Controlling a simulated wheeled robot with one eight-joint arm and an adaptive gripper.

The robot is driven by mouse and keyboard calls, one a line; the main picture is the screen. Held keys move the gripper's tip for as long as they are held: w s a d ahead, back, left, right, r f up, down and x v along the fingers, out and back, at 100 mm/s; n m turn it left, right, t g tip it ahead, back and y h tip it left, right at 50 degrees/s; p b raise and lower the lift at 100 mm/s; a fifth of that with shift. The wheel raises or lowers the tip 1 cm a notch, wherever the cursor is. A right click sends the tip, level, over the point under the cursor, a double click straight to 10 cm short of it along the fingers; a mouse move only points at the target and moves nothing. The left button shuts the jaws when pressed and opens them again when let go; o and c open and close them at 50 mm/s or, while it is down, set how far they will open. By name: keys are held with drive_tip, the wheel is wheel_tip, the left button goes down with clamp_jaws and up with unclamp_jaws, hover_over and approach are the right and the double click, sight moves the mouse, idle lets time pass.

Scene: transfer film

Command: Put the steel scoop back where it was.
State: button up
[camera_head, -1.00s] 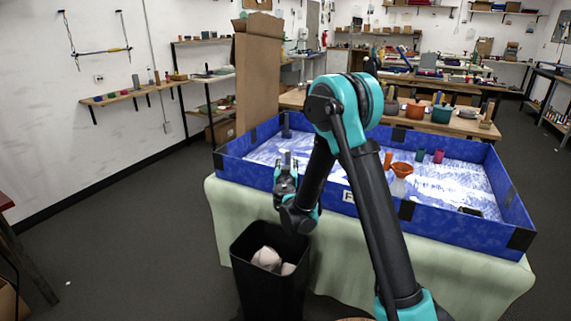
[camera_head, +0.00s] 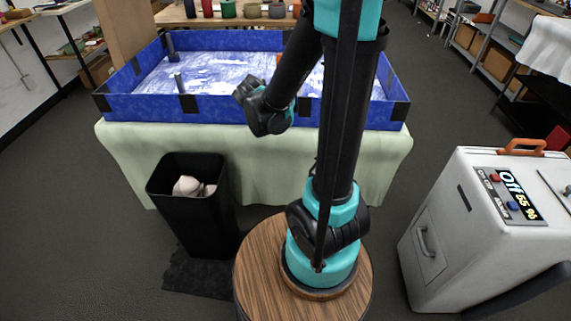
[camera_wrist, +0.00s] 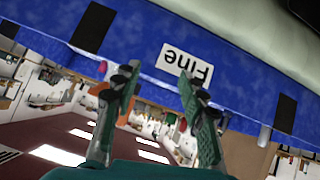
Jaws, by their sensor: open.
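I cannot make out a steel scoop for certain. A small grey upright piece (camera_head: 178,82) stands just inside the front wall of the blue-walled tray (camera_head: 150,106), left of my wrist; it is too small to identify. A darker upright post (camera_head: 171,46) stands at the tray's back left. My gripper (camera_wrist: 157,82) is open, with nothing between its fingers, and faces the blue wall with its label "Fine" (camera_wrist: 184,66), upside down in the wrist view. In the head view my wrist is at the tray's front wall, and my fingers cannot be made out. My arm hides part of the tray.
The tray stands on a table with a pale green cloth (camera_head: 130,150). A black bin (camera_head: 195,215) with pale crumpled pieces stands in front. A white cabinet (camera_head: 465,225) with an "Off" display is at the right. Pots (camera_head: 250,10) stand on a table behind.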

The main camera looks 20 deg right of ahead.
drive_tip(key=s+f+n+g+y, duration=0.1)
drive_tip(key=s+f+g+y, duration=0.1)
drive_tip(key=s, duration=0.9)
drive_tip(key=s+f+n+g+y, duration=0.1)
drive_tip(key=s+f, duration=0.4)
drive_tip(key=s, duration=0.6)
drive_tip(key=shift+s+a+f+g+y, duration=0.25)
drive_tip(key=shift+g+y, duration=0.45)
drive_tip(key=shift+g, duration=0.3)
